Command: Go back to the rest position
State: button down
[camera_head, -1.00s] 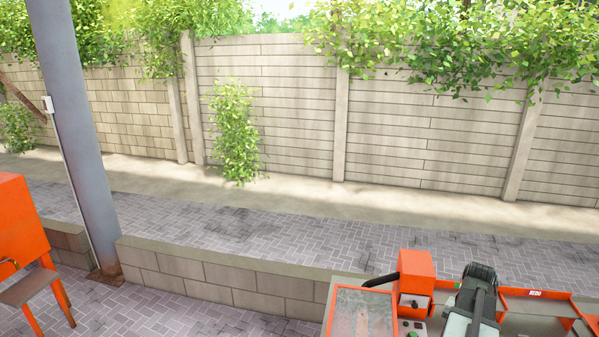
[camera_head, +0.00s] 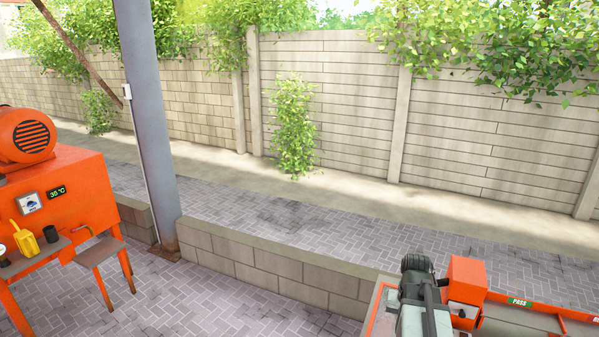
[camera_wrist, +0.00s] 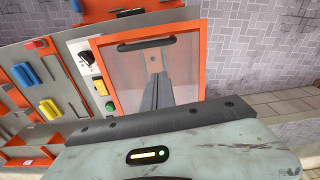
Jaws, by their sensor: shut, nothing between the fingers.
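My gripper (camera_wrist: 157,84) shows in the wrist view with its dark grey fingers together and nothing between them. It is in front of an orange-framed panel (camera_wrist: 104,60) with a grey window and a black handle. No held object shows. In the head view, my arm is at the lower right, in front of the orange and grey bench (camera_head: 545,322). The fingertips cannot be made out there.
An orange machine (camera_head: 70,180) with a 35 °C display stands at the left. A low block wall (camera_head: 270,262) crosses the middle beside a grey post (camera_head: 147,120). In the wrist view, blue blocks (camera_wrist: 26,75) and a yellow block (camera_wrist: 50,109) lie at the left.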

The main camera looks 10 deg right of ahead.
jog(key=w+a+n, duration=0.3)
jog(key=a, duration=0.9)
jog(key=w+a+n, duration=0.2)
jog(key=a+n, duration=0.1)
jog(key=a, duration=1)
notch_tip(320, 180, down, 12)
jog(key=s+a+b, duration=0.2)
jog(key=b, duration=1)
jog(key=shift+s, duration=0.2)
